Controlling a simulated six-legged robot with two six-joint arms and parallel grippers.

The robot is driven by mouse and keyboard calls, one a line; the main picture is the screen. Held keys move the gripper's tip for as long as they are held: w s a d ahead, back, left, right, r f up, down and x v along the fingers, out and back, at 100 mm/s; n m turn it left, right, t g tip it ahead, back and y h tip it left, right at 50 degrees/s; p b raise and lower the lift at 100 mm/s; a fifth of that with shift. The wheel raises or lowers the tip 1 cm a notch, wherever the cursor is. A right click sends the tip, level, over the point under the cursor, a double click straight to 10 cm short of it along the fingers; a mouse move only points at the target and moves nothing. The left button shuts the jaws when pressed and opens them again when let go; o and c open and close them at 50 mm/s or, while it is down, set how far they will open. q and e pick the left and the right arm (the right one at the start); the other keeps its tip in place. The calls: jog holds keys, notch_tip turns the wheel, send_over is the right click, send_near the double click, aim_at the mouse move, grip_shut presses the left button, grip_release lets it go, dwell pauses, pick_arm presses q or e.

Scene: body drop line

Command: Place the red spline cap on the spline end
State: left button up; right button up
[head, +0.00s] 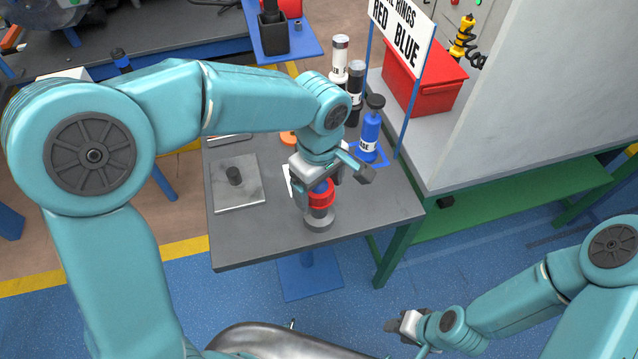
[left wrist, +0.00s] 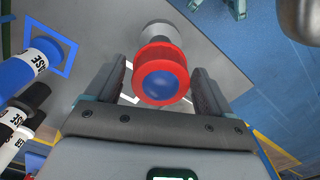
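The red spline cap (head: 321,197) is a red ring with a blue middle, at the front of the grey table. It stands above a short grey cylinder (head: 318,222); I cannot tell whether this cylinder is the spline end or how the two fit. My left gripper (head: 331,184) is over the cap, its fingers apart on either side. In the left wrist view the red cap (left wrist: 158,55) and its blue middle show between the open fingers (left wrist: 157,85), with a narrow gap at each side. My right gripper (head: 402,325) hangs low at the front right, away from the table.
A blue bottle (head: 370,135) and black and white bottles stand at the back right. A sign reading RED BLUE (head: 402,32) stands on blue posts before a red box (head: 425,85).

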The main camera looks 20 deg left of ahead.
pick_arm(q)
notch_tip(320, 180, up, 12)
jog(key=p, duration=0.1)
jog(key=shift+r, duration=0.25)
dwell(0.4)
jog(key=shift+s, duration=0.1)
dwell(1.1)
